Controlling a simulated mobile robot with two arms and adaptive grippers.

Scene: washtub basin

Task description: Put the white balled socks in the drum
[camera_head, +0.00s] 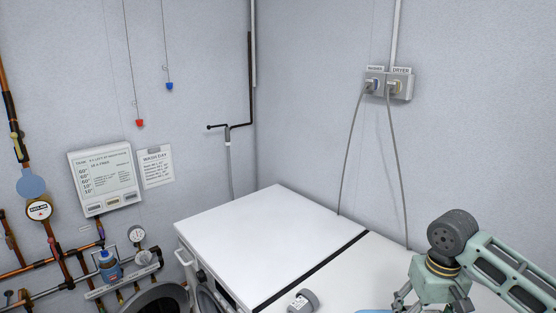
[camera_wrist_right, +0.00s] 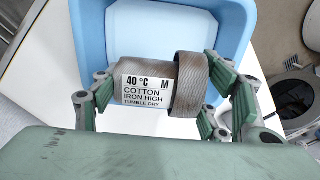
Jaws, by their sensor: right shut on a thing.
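My right gripper (camera_wrist_right: 165,95) is shut on a grey-brown balled pair of socks (camera_wrist_right: 191,85). The ball has a ribbed cuff and a white care label reading 40 °C, cotton, M. It is held over a light blue tub (camera_wrist_right: 128,25). In the head view my right gripper (camera_head: 432,301) is at the lower right, partly cut off, and its fingertips are barely seen. A grey rolled item with a pale label (camera_head: 303,300) lies on the white machine top. A dark round opening (camera_wrist_right: 296,101) shows in the right wrist view. No clearly white socks show. My left gripper is not in view.
White machine tops (camera_head: 270,235) stand in the corner with a dark gap between them. Pipes and gauges (camera_head: 39,210) line the left wall. Two cables hang from a wall socket (camera_head: 388,85).

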